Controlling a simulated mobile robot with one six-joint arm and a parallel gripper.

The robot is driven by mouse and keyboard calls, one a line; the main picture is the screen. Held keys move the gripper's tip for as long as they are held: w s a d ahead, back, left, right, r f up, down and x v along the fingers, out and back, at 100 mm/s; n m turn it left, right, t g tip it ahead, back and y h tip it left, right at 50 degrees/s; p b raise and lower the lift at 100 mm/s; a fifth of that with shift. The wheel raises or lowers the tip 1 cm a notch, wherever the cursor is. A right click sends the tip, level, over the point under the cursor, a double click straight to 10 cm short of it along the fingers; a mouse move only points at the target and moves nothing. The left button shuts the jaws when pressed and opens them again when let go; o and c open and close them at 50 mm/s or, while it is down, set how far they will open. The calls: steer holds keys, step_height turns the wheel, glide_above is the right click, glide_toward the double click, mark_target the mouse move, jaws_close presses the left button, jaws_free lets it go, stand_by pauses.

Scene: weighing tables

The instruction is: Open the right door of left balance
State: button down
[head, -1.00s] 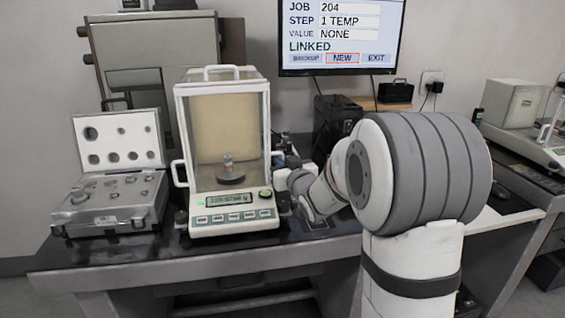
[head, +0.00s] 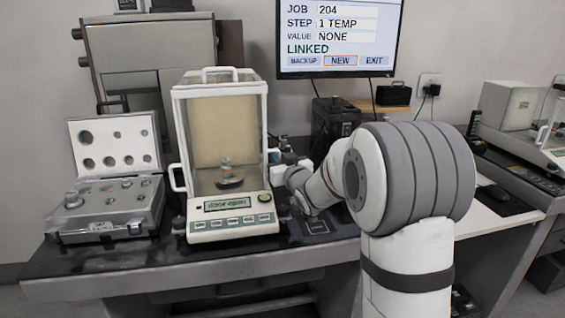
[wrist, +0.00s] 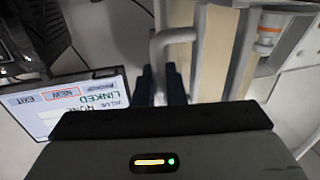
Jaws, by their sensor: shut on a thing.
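The left balance (head: 235,226) stands on the dark table, with a glass draft shield and a small object (head: 227,172) on its pan. Its display (head: 227,203) seems to read "door open". My gripper (head: 277,160) is at the right side of the shield, partly hidden by my own arm in the head view. In the wrist view, the dark fingers (wrist: 163,86) are shut on the pale handle (wrist: 158,45) of the right door. The right door's panel edge is seen steeply in that view, and how far it has slid is hard to tell.
An open weight case (head: 110,210) stands left of the balance. A monitor (head: 338,38) hangs behind, and a dark device (head: 333,118) stands at the back. Another balance (head: 550,140) is at the far right. My arm covers much of the table's right part.

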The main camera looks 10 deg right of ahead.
steer(key=c, duration=1.6)
jaws_free()
steer(key=shift+s, duration=0.1)
steer(key=v, duration=0.7)
steer(key=shift+s+d, duration=0.15)
steer(key=shift+s, duration=0.2)
steer(key=shift+o, duration=0.3)
